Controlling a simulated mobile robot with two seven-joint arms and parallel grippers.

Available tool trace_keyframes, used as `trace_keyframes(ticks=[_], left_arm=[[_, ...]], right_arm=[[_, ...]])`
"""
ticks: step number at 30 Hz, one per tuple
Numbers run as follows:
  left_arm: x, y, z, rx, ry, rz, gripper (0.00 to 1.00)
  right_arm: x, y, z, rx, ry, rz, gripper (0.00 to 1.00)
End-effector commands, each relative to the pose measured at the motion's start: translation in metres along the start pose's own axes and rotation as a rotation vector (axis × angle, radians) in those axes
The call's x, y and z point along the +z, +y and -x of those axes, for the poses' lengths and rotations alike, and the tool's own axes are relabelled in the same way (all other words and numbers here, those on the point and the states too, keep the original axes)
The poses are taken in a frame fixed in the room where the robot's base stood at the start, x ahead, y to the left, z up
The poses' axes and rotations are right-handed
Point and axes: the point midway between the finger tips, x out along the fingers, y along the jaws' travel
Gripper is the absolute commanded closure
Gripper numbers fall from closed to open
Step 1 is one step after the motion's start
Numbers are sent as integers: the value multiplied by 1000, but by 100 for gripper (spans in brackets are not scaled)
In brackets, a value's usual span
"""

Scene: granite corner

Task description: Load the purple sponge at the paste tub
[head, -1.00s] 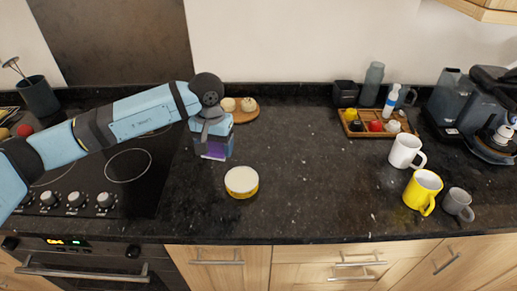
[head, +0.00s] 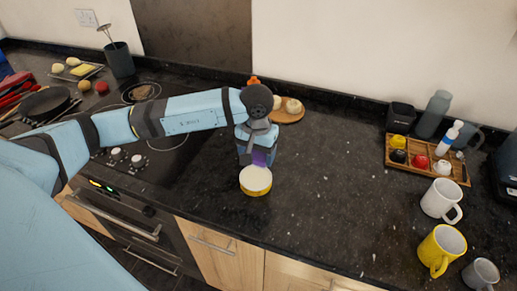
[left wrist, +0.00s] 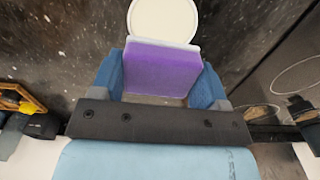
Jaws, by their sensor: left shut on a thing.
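The purple sponge (left wrist: 160,70) is a block with a pale strip along its edge by the tub. My left gripper (head: 258,152) is shut on it, with one blue finger on each side in the left wrist view. The sponge also shows as a small purple patch in the head view (head: 262,158). The paste tub (head: 256,187) is a round yellow tub with a flat whitish top, standing on the counter just in front of the gripper. Its pale top also shows beyond the sponge in the left wrist view (left wrist: 163,18). I cannot tell whether sponge and tub touch. My right gripper is not in view.
A round wooden board (head: 288,114) with small items lies behind the gripper. A wooden tray (head: 425,168) of small items, a white mug (head: 440,201) and a yellow mug (head: 441,249) stand at the right. The hob (head: 150,130) is at the left. Dark counter between is clear.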

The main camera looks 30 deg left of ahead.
Motion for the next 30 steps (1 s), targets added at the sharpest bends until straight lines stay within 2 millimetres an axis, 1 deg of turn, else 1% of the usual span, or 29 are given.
trace_keyframes(ticks=[2, 8, 21, 25, 30], left_arm=[[3, -3, -1, -1, 0, 7, 51], [3, -3, -13, -2, 0, 9, 51], [3, -3, -55, -1, 1, 8, 51], [3, -3, -60, -1, 1, 8, 51], [3, -3, -60, -1, 2, 8, 51]], right_arm=[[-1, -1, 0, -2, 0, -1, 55], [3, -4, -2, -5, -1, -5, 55], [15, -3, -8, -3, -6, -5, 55], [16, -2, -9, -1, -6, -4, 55], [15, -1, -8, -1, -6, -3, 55]])
